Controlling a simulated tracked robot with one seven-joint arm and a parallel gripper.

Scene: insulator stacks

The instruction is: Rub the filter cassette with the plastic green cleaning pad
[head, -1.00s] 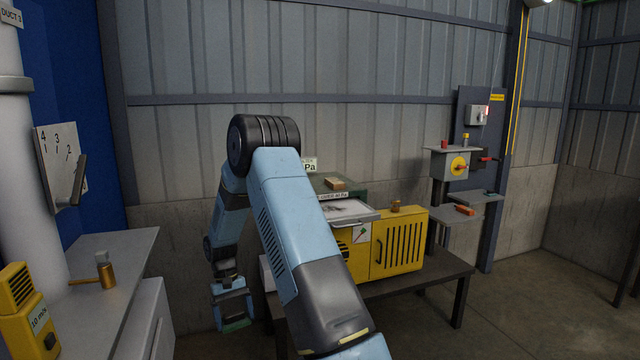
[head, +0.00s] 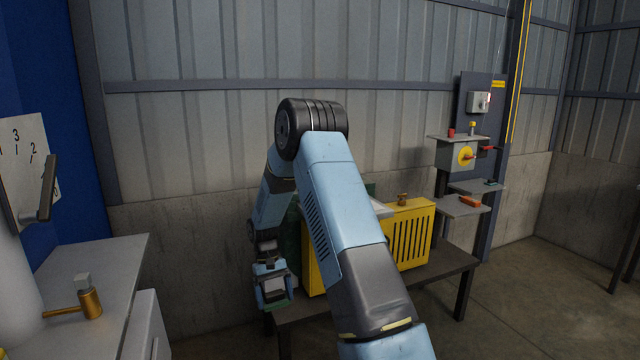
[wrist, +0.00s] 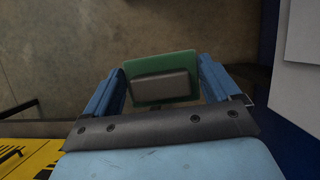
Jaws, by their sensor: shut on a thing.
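My gripper (head: 271,284) hangs low at the left end of the bench, beside the yellow unit (head: 410,236). In the wrist view my gripper (wrist: 163,82) is shut on the green cleaning pad (wrist: 165,60). A grey block on the pad sits between the blue fingers. The pad is clear of any surface in that view. A pale flat edge (head: 381,208) shows on top of the yellow unit, possibly the filter cassette; my arm hides the rest, so I cannot be sure.
A brass fitting (head: 403,199) stands on the yellow unit. A grey cabinet top (head: 110,262) with a brass-handled valve (head: 90,303) lies to the left. Shelves with an orange block (head: 470,202) are at the right. Open floor lies in front of the bench.

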